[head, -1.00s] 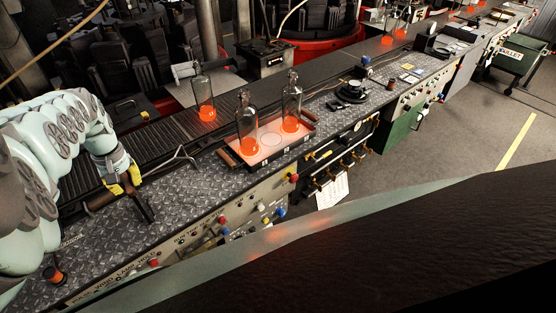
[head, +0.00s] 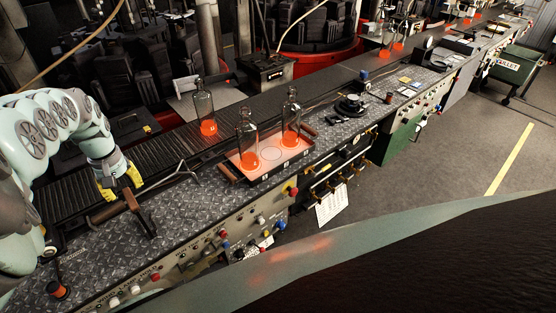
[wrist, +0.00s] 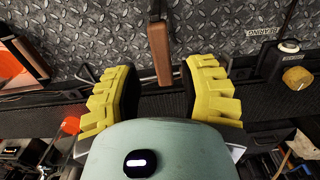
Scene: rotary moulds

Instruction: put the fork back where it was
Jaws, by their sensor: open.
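The fork has a brown wooden handle (head: 108,212) and a thin metal shaft ending in prongs (head: 183,171). It lies over the diamond-plate bench top at the left, near a dark bar (head: 145,220); whether it rests on that bar I cannot tell. My gripper (head: 121,186) has yellow fingers and is open just above and behind the handle.
A tray (head: 233,172) with two glowing-based bottles stands right of the prongs, and another bottle (head: 205,115) stands behind it. A conveyor (head: 170,148) runs behind the bench top. A black knob with an orange part (head: 57,290) stands at the near left.

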